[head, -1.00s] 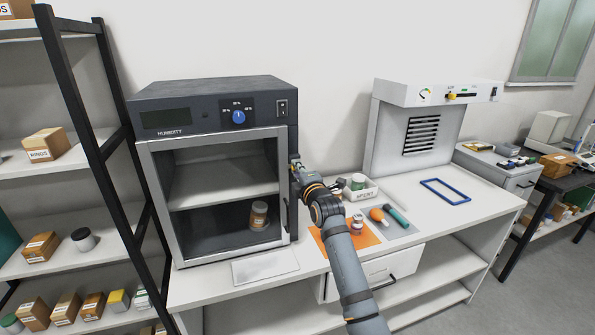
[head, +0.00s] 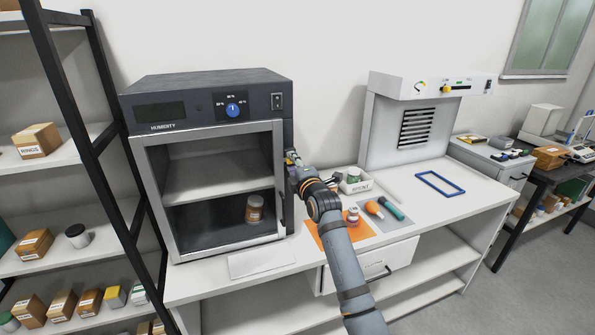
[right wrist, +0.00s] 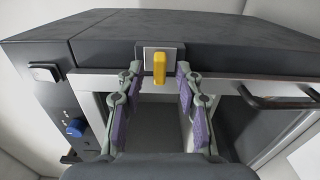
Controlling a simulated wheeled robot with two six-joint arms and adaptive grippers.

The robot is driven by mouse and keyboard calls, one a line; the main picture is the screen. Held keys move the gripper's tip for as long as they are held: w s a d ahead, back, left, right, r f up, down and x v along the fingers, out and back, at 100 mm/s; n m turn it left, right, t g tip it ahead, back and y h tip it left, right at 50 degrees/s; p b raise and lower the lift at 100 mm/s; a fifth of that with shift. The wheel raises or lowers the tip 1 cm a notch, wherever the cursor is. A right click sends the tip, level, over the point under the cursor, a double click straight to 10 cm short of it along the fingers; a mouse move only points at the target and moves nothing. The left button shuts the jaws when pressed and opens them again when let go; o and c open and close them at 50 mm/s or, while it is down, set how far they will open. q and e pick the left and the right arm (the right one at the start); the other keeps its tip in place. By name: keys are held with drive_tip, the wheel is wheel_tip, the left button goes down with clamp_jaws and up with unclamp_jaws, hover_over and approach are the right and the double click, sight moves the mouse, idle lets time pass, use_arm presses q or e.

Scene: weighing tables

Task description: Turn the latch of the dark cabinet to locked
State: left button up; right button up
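The dark cabinet (head: 205,85) stands on the white table, its glazed front looking shut. In the right wrist view a yellow latch lever (right wrist: 159,68) sits on a pale plate on the cabinet (right wrist: 240,28). My right gripper (head: 292,160) is at the right edge of the cabinet front. In the right wrist view my right gripper (right wrist: 158,82) is open, with one finger on each side of the latch and gaps between. Contact with the latch cannot be made out. In the head view the gripper mostly hides the latch. My left gripper is not in view.
A dark door handle (right wrist: 280,100) is close by in the right wrist view. The blue knob (head: 233,110) is on the top panel. A jar (head: 254,209) stands inside the cabinet.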

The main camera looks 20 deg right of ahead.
drive_tip(key=s, duration=1.1)
drive_tip(key=shift+s+d, duration=0.2)
drive_tip(key=s+d+f+m+g, duration=0.1)
drive_tip(key=s+f+m+g, duration=0.2)
drive_tip(key=f, duration=1.2)
drive_tip(key=s+d+f+m+g, duration=0.1)
drive_tip(key=s+f+m+g, duration=0.15)
drive_tip(key=f, duration=1.15)
drive_tip(key=s+d+f+m+g, duration=0.1)
drive_tip(key=s+f+m+g, duration=0.15)
drive_tip(key=f, duration=1.25)
drive_tip(key=s+d+f+m+g+h, duration=0.15)
drive_tip(key=s+f+m+g, duration=0.4)
drive_tip(key=s+f, duration=1.55)
drive_tip(key=s+d+f+m+g, duration=0.1)
drive_tip(key=s+f+m, duration=0.1)
drive_tip(key=s, duration=1)
drive_tip(key=s+d+f+m+g, duration=0.1)
drive_tip(key=s+f, duration=0.4)
drive_tip(key=s, duration=0.7)
drive_tip(key=shift+s+m+g, duration=0.3)
drive_tip(key=shift+m+g, duration=0.35)
drive_tip(key=shift+m, duration=0.3)
